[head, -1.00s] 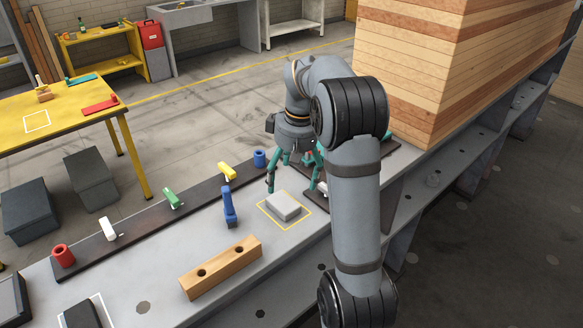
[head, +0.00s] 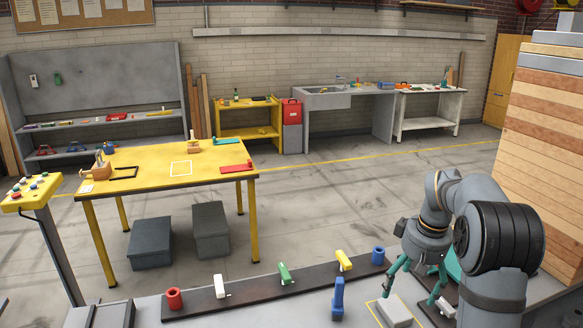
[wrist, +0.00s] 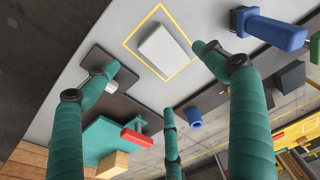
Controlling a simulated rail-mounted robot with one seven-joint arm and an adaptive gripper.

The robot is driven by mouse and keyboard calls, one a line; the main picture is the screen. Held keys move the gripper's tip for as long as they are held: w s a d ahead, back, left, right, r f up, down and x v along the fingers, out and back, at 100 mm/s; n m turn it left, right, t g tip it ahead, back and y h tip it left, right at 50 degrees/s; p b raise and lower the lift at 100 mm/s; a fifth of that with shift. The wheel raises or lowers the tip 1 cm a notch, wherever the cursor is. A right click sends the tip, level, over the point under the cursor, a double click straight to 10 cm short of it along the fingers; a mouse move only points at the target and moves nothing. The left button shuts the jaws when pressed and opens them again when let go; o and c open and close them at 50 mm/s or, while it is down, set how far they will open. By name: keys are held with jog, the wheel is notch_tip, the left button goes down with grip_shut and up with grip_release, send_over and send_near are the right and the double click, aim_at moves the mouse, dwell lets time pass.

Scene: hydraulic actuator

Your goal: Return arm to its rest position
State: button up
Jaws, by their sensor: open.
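My gripper (head: 410,294) is open and empty at the right of the grey bench, just behind a light grey block (head: 395,311). The block lies inside a yellow square outline on the bench top. In the wrist view my gripper's teal fingers (wrist: 160,75) are spread apart, with the block (wrist: 163,51) beyond them and nothing between them. My arm is bent, and its large dark joint fills the lower right of the head view. Whether any fingertip touches the bench is hard to tell.
A dark strip (head: 255,293) on the bench carries red, white, green, yellow and blue parts. A blue part (head: 338,298) stands beside the block. Stacked wooden boards (head: 545,150) rise close on the right. A yellow table (head: 150,158) stands farther back, with open floor between.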

aim_at(399, 307)
jog(key=f, duration=0.6)
jog(key=w+f, duration=0.1)
jog(key=f, duration=0.2)
jog(key=shift+w+a, duration=0.1)
jog(key=shift+a, duration=0.05)
jog(key=shift+r, duration=2.15)
